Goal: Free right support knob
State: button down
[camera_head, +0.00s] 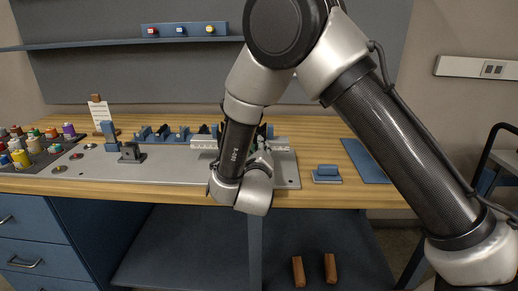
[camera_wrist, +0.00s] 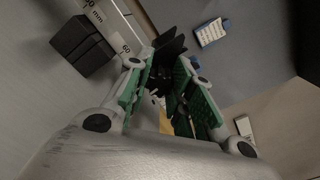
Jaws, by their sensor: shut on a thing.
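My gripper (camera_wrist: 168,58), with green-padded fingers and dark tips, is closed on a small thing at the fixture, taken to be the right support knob. The fingers and tips mostly hide it, so its shape and turn cannot be told. In the head view my wrist hangs over the right part of the grey base plate (camera_head: 288,178) and hides most of the gripper and the knob. A pale rail with a millimetre scale (camera_wrist: 113,22) runs up to the fingers in the wrist view. A black block (camera_wrist: 82,45) sits beside this rail.
Several coloured spools (camera_head: 40,147) stand at the left of the wooden bench. Blue blocks (camera_head: 162,133) line the plate's back. A small blue block (camera_head: 327,172) and a blue mat (camera_head: 365,160) lie right of the plate. A shelf (camera_head: 100,44) hangs behind.

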jog(key=n, duration=0.4)
jog(key=shift+n, duration=0.3)
jog(key=n, duration=0.4)
jog(key=shift+n, duration=0.3)
jog(key=n, duration=0.4)
jog(key=shift+f+n, duration=0.1)
jog(key=shift+n, duration=0.2)
jog(key=n, duration=0.3)
jog(key=shift+n, duration=0.3)
jog(key=n, duration=0.4)
jog(key=shift+n, duration=0.3)
jog(key=n, duration=0.4)
jog(key=shift+f, duration=0.1)
jog(key=n, duration=0.4)
jog(key=shift+d+n, duration=0.1)
jog(key=shift+n, duration=2.1)
